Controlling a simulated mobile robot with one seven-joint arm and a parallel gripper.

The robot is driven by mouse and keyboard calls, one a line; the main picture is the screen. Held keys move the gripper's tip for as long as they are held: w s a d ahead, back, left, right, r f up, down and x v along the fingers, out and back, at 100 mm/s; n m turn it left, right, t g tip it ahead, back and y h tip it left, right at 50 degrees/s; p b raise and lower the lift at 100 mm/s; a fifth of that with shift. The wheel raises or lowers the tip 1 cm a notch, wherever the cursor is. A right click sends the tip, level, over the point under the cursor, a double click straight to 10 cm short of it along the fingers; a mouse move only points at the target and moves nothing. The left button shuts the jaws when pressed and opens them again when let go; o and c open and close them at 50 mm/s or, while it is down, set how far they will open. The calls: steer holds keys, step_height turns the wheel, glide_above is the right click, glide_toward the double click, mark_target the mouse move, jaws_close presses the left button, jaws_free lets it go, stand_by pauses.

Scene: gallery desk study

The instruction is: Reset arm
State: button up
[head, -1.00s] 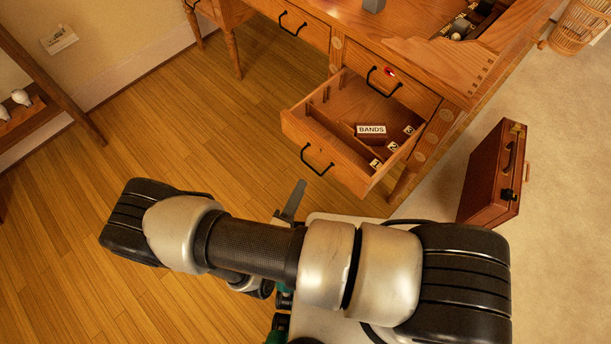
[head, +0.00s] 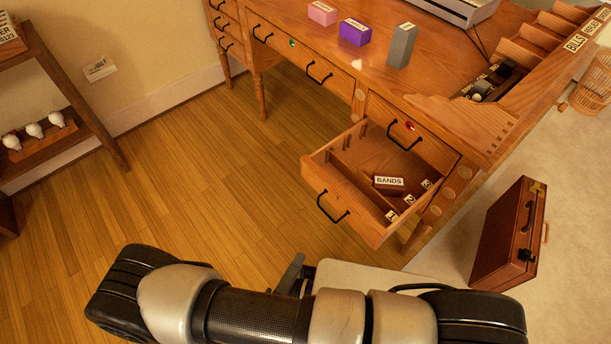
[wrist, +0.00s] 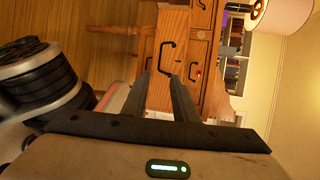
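My arm crosses the bottom of the head view, in front of the wooden desk (head: 385,78). One dark finger of my gripper (head: 291,274) shows above the arm. In the wrist view, the two fingers of my gripper (wrist: 160,78) stand apart with nothing between them. They point toward the desk's drawer fronts (wrist: 172,42). The rest of the gripper is hidden behind my arm in the head view.
The lower drawer (head: 338,200) is pulled out, with a box labelled BANDS (head: 389,182) inside. A reddish-brown case (head: 505,235) stands on the floor at right. Pink (head: 322,13), purple (head: 355,33) and grey (head: 402,46) blocks stand on the desk. The wooden floor (head: 200,170) at left is clear.

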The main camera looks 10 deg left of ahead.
steer(key=w+d+r+m+g+h, duration=0.35)
steer(key=w+r+m+g, duration=0.2)
steer(key=r+m, duration=0.6)
steer(key=w+d+r+m+g+h, duration=0.35)
steer(key=w+r+m+g, duration=0.2)
steer(key=r+m, duration=0.6)
steer(key=s+d+r+m+y, duration=0.2)
steer(key=d+r+m+y, duration=0.5)
steer(key=r+m, duration=0.5)
steer(key=s+d+r+m+y, duration=0.2)
steer(key=d+r+m+y, duration=0.2)
steer(key=d+r+m, duration=0.85)
steer(key=a+r+m+t+p, duration=0.1)
steer(key=a+r+m+p, duration=0.1)
steer(key=r+p, duration=1.9)
steer(key=shift+w+a+r+m+p, duration=0.15)
steer(key=shift+a+m+p, duration=0.2)
steer(key=shift+a+p, duration=0.55)
